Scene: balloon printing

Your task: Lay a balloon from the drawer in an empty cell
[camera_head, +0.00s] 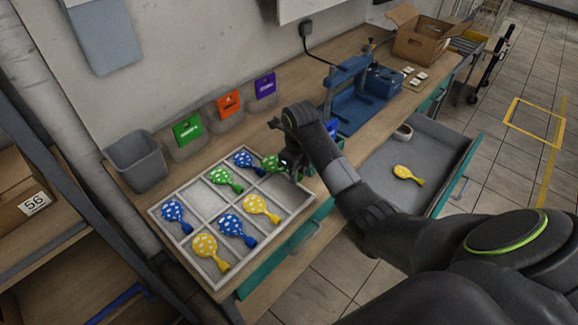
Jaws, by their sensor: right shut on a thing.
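My right gripper (284,166) is shut on a green balloon (270,163) with pale dots, above the far right part of the grey divided tray (157,238). Its wrist hides part of the balloon and the tray edge. Blue, green and yellow balloons lie in other cells, such as a blue one (244,160), a green one (224,178) and a yellow one (262,208). A cell left of the middle and one near the gripper look empty. The open drawer (449,157) holds a yellow balloon (408,174). My left gripper is out of view.
Bins with green, orange and purple labels (187,132) and a grey bin (138,162) stand along the wall. A blue press (346,95) is behind my right arm. A cardboard box (424,42) is at the back.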

